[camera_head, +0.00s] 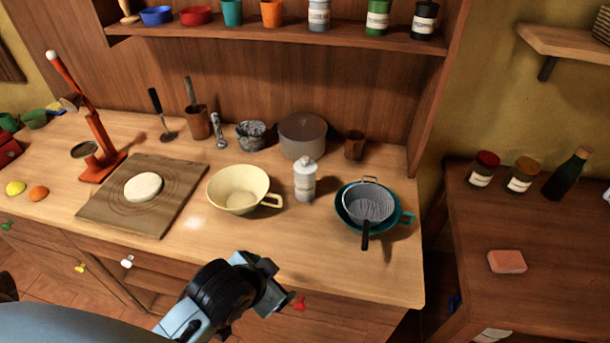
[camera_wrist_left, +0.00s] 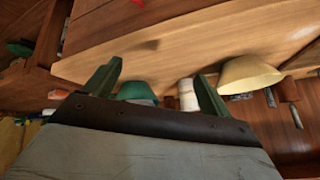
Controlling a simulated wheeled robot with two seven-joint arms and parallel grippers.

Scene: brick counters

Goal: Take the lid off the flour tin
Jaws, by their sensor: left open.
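A small white tin (camera_head: 304,186) stands upright on the wooden counter, with a knobbed white lid (camera_head: 305,163) on it. Its label is too small to read. In the left wrist view the white tin (camera_wrist_left: 188,96) shows beyond my fingers, close to one fingertip in the picture. My left gripper (camera_head: 277,291) is open and empty by the counter's front edge, nearer to me than the tin and apart from it. It also shows in the left wrist view (camera_wrist_left: 157,80). My right gripper is in neither view.
A cream bowl (camera_head: 237,190) stands left of the tin, and a teal pan with a strainer (camera_head: 368,204) right of it. A grey pot (camera_head: 302,136) is behind. The counter in front of the tin is clear. Labelled tins (camera_head: 377,18) stand on the shelf above.

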